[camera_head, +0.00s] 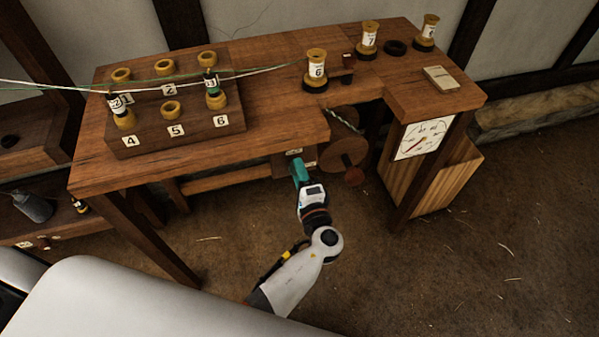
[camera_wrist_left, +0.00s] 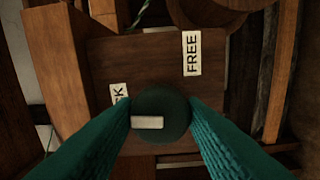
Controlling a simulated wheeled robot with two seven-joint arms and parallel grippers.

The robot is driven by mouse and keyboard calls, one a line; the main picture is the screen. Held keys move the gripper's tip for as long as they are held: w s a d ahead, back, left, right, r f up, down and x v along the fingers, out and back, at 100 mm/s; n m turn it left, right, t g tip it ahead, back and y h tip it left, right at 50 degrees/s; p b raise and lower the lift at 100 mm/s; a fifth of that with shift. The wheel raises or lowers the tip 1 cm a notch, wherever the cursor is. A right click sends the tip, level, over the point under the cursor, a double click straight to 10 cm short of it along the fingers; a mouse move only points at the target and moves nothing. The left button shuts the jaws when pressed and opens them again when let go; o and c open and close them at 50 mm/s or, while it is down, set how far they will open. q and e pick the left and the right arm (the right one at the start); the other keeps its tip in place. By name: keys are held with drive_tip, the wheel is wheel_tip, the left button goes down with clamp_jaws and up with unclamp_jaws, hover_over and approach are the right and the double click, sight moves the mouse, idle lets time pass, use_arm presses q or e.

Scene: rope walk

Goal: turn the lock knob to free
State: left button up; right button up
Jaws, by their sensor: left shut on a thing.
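The lock knob (camera_wrist_left: 172,108) is round and dark green, on a brown wooden panel in the left wrist view. Its pale pointer bar (camera_wrist_left: 147,122) lies level and off to the left of the knob's middle. A FREE label (camera_wrist_left: 192,53) is above and right of the knob. A second label (camera_wrist_left: 118,96), partly hidden with only its last letter or so showing, is at its left. My left gripper (camera_head: 298,168) reaches under the table's front edge, its teal fingers shut on the knob from both sides. My right gripper is not in view.
The wooden table (camera_head: 262,115) bears a numbered block (camera_head: 180,138) with bobbins and several separate bobbins (camera_head: 316,72). Pale and green strands (camera_head: 258,71) run across it. A round wooden wheel (camera_head: 344,152) stands right of my gripper. A dial (camera_head: 422,139) hangs farther right.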

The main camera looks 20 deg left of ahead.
use_arm(q)
drive_tip(key=m+p, duration=0.9)
drive_tip(key=m, duration=1.1)
drive_tip(key=shift+r+m, duration=0.1)
drive_tip(key=shift+m, duration=0.3)
idle(0.4)
drive_tip(key=o, duration=1)
drive_tip(key=shift+c, duration=0.2)
drive_tip(key=v, duration=1.2)
drive_tip(key=shift+b, duration=0.4)
